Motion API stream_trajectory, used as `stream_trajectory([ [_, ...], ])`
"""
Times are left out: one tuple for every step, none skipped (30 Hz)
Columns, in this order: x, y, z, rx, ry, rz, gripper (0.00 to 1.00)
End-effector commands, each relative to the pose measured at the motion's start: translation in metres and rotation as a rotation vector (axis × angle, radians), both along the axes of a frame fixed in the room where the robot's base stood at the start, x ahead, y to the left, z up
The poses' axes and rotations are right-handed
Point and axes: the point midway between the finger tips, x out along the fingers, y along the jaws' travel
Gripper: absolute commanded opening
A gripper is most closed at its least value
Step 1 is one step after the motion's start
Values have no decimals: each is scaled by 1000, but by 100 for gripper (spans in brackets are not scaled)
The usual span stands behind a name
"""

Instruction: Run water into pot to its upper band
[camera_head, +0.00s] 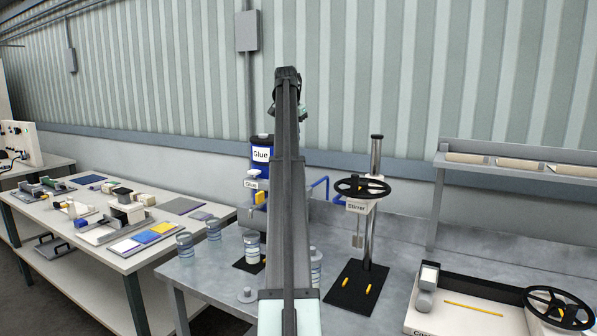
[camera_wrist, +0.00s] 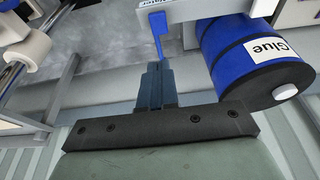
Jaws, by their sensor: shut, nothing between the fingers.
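My gripper (camera_wrist: 156,68) is shut and empty; its fingertips point toward a blue lever (camera_wrist: 158,38) in the wrist view. I cannot tell whether they touch it. A blue bent bar (camera_head: 322,186) shows right of my arm in the head view. My arm hides the bench's middle.
A blue glue drum (camera_wrist: 250,55) hangs close right of my gripper in the wrist view. A stirrer (camera_head: 363,210) with a black handwheel stands right of my arm. A lidded pot or knob (camera_head: 247,295) sits near the front. A cluttered white table (camera_head: 90,262) is left.

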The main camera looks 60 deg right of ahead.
Motion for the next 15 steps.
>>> stream_trajectory([
  [0,0,0,0,0,0,0],
  [0,0,0,0,0,1,0],
  [0,0,-1,0,0,1,0],
  [0,0,-1,0,-1,1,0],
  [0,0,-2,0,-1,1,0],
  [0,-1,-4,0,-1,1,0],
  [0,-1,-6,0,-1,1,0],
  [0,-2,-9,0,-1,1,0],
  [0,-3,-13,0,-1,1,0],
  [0,-4,-17,0,-1,1,0],
  [0,-5,-21,0,0,1,0],
  [0,-7,-28,1,0,1,0],
  [0,-8,-32,1,0,1,0],
  [0,-10,-37,1,0,1,0],
  [0,-11,-44,1,0,1,0],
])
